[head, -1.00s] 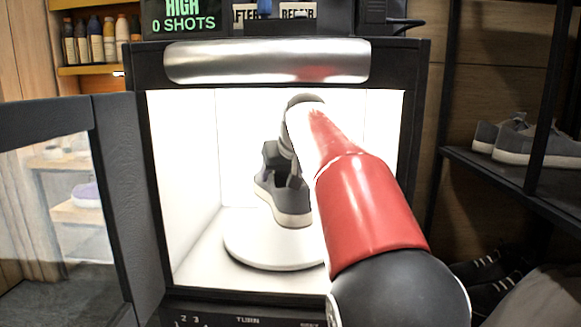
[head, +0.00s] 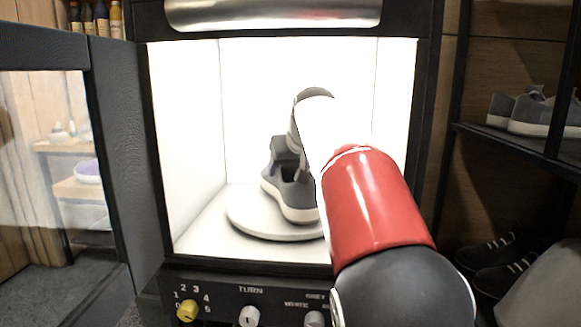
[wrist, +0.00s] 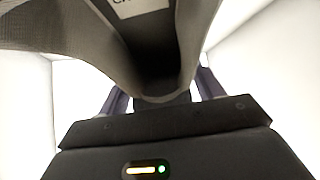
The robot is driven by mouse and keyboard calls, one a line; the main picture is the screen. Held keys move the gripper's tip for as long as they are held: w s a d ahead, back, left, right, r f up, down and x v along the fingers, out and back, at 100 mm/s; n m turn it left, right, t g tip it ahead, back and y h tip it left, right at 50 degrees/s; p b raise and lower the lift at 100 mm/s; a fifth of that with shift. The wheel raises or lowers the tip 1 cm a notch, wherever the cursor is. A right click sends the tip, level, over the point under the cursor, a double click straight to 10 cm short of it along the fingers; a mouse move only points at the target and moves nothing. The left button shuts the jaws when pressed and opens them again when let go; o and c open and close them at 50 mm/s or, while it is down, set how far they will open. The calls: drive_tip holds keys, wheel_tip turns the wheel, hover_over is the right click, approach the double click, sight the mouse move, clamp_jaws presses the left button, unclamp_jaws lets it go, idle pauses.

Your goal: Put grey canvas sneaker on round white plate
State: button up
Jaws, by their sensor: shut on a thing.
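The grey canvas sneaker (head: 291,193) has a pale sole and is inside the bright white box, at or just above the round white plate (head: 250,222). I cannot tell whether its sole touches the plate. My gripper (head: 284,153) reaches into the box and is shut on the sneaker's heel end. In the wrist view the sneaker's opening (wrist: 155,50) fills the upper middle, with my gripper's fingers (wrist: 160,98) on either side of its end. My arm hides the right part of the plate.
The box's open door (head: 95,170) stands at the left. A control panel with knobs (head: 248,314) runs below the opening. A shelf (head: 510,148) with grey shoes is at the right, with dark shoes (head: 497,262) lower down. Free plate surface shows left of the sneaker.

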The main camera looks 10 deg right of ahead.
drive_tip(key=shift+f+b, duration=0.3)
drive_tip(key=shift+f, duration=0.15)
idle(0.5)
drive_tip(key=o, duration=1.8)
drive_tip(key=shift+f, duration=0.1)
